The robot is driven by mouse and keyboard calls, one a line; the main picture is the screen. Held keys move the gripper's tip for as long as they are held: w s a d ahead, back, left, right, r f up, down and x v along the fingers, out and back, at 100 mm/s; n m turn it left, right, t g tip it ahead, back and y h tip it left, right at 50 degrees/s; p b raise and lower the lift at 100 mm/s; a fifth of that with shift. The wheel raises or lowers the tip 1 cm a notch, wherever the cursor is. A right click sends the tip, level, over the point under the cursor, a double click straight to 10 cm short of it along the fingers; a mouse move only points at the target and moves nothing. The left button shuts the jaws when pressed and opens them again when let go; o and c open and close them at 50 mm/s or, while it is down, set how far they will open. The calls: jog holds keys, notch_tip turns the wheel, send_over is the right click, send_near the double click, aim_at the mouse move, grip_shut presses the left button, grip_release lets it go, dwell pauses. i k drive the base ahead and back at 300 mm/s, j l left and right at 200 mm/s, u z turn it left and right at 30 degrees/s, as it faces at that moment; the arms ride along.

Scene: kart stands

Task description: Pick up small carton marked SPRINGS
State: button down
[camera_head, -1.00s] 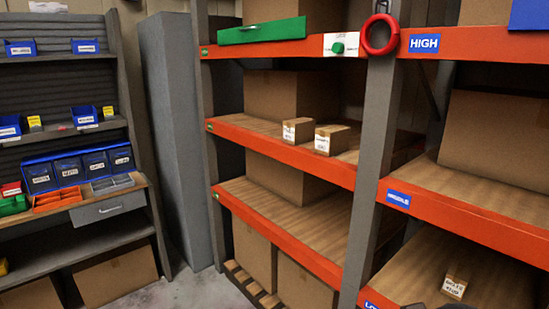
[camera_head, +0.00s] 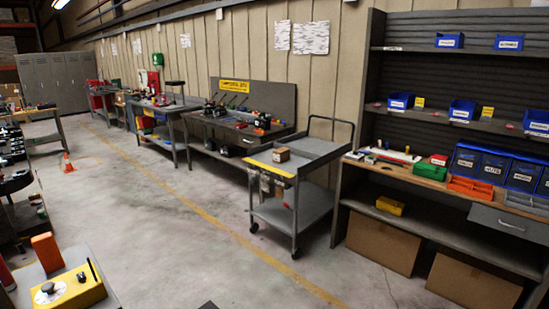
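A small brown carton (camera_head: 281,154) sits on the top of a grey cart in the middle of the view. Its marking is too small to read, so I cannot tell whether it is the one marked SPRINGS. The shelf rack with small labelled cartons seen a second ago is out of view now. My gripper is not in view.
The grey cart (camera_head: 262,161) with a yellow front edge stands left of a shelf unit (camera_head: 456,73) holding blue bins. Workbenches (camera_head: 232,128) line the wall. A yellow device (camera_head: 70,290) is at lower left. The concrete floor (camera_head: 180,230) is open in the middle.

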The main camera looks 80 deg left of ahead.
aim_at(280, 156)
jog(key=u, duration=2.6)
jog(key=i+l+z, duration=0.1)
jog(key=z, duration=0.6)
jog(key=i+z, duration=0.25)
jog(key=i, duration=0.6)
jog(key=i+j+z, duration=0.1)
jog(key=i+z, duration=0.15)
jog(key=i, duration=0.65)
jog(key=i+j+u, duration=0.15)
jog(key=i+u, duration=1.05)
jog(key=i+l+u, duration=0.2)
jog(key=u, duration=0.2)
jog(key=i+j+u, duration=0.25)
jog(key=i+u, duration=0.15)
jog(key=i, duration=0.25)
jog(key=i+j+u, duration=0.1)
jog(key=i+u, duration=0.3)
jog(key=i, duration=0.2)
jog(key=i+l+u, duration=0.15)
jog(key=i+u, duration=0.25)
jog(key=i, duration=0.25)
jog(key=i+j+u, duration=0.1)
jog(key=i+u, duration=0.15)
jog(key=i, duration=0.75)
jog(key=i+l+u, duration=0.1)
jog(key=i+u, duration=0.15)
jog(key=i, duration=0.7)
jog(key=i+z, duration=0.2)
jog(key=z, duration=2)
